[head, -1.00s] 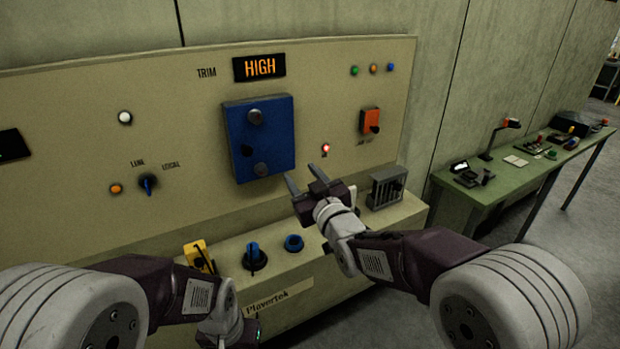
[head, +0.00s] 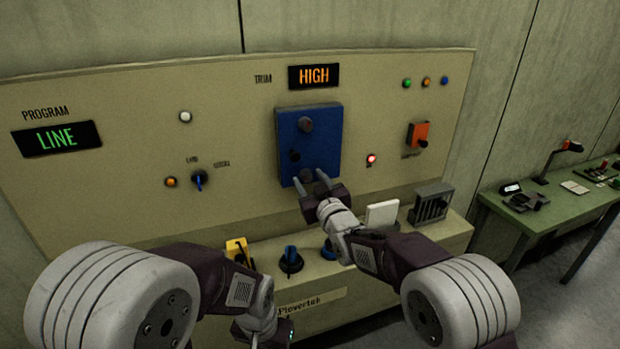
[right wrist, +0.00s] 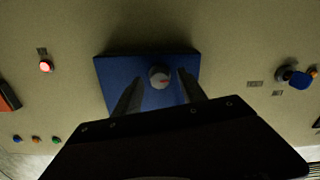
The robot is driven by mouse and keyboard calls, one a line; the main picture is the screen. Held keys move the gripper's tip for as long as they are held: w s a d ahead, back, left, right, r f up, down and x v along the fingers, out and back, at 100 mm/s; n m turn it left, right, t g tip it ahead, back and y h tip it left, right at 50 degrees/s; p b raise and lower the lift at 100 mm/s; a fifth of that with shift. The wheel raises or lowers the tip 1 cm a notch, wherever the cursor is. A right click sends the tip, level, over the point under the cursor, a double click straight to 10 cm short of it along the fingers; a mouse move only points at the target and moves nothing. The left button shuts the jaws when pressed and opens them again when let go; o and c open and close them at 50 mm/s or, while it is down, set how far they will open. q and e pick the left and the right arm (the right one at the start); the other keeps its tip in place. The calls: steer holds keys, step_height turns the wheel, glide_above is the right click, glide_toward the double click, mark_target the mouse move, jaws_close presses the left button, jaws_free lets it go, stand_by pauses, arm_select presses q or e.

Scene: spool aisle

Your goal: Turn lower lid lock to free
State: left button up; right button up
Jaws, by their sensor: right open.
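The blue lid (head: 298,148) is on the beige panel, with a round upper lock (head: 305,124) and a small dark handle (head: 295,155) on it. My right gripper (head: 312,178) is open at the lid's lower end and hides most of the lower lock in the head view. In the right wrist view, which is upside down, the round grey lower lid lock (right wrist: 159,76) with a red mark shows on the blue lid between the two open fingers (right wrist: 158,82). Contact cannot be told. My left gripper (head: 265,328) is low at the bottom edge, its fingers unseen.
A lit red lamp (head: 371,159) and an orange switch (head: 418,136) are right of the lid. A blue knob (head: 199,180) is to the left. The ledge below holds a yellow part (head: 237,250), another blue knob (head: 291,260) and a white block (head: 382,214).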

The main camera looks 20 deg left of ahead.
jaws_close()
steer(key=shift+f+m+b, duration=0.15)
steer(key=shift+m+b, duration=0.75)
steer(key=shift+m, duration=0.2)
steer(key=m+b, duration=0.1)
steer(key=m, duration=0.2)
steer(key=shift+m+b, duration=0.3)
steer(key=shift+b, duration=0.1)
steer(key=m+b, duration=0.1)
steer(key=m, duration=0.1)
steer(key=shift+m, duration=0.4)
steer(key=m+b, duration=0.1)
steer(key=m, duration=0.2)
steer(key=shift+w+m, duration=0.1)
steer(key=shift+m, duration=0.2)
steer(key=m, duration=0.5)
steer(key=shift+m, duration=0.3)
